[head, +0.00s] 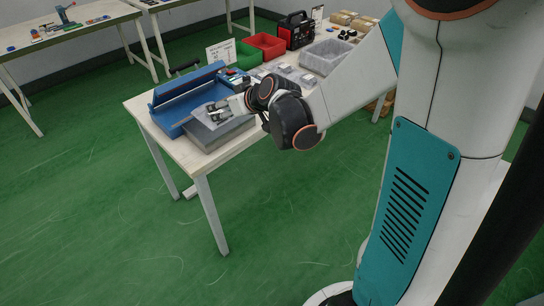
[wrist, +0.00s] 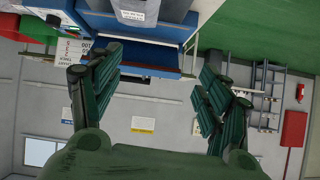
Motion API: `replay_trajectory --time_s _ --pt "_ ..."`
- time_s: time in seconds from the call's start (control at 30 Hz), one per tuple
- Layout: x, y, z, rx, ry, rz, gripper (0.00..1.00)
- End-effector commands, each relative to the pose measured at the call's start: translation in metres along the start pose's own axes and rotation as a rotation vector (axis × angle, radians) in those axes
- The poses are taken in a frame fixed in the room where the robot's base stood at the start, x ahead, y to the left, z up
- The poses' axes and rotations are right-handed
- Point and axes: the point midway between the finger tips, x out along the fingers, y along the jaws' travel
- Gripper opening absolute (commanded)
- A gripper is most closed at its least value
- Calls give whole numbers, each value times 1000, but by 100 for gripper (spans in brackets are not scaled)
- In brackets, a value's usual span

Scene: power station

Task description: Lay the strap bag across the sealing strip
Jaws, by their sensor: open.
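The blue sealer (head: 185,95) stands at the near left end of the workbench with its lid raised. A grey platform (head: 222,136) is at its front. A grey bag with a white label, which I take for the strap bag (wrist: 138,8), shows at the top edge of the wrist view, over the blue sealer (wrist: 178,32).
Green and red bins (head: 266,46), a black-and-red device (head: 294,31) and a clear grey tray (head: 326,57) stand farther along the workbench (head: 168,138). A small sign (head: 220,53) stands behind the sealer. The green floor (head: 110,220) in front is clear.

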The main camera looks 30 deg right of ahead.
Motion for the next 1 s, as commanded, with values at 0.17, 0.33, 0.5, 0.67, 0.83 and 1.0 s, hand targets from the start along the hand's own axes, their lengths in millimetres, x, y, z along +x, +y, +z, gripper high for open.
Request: replay_trajectory --time_s 0.17,0.33,0.5,0.67,0.83,1.0 --pt "-52 -26 3 26 -79 17 71" --pt "-100 -46 16 54 -150 48 71" --pt "-147 -62 37 82 -217 91 71" --pt "-190 -73 63 109 -274 141 71" --pt "-227 -79 93 136 -321 198 71" --pt "-248 -80 112 154 -345 239 71"
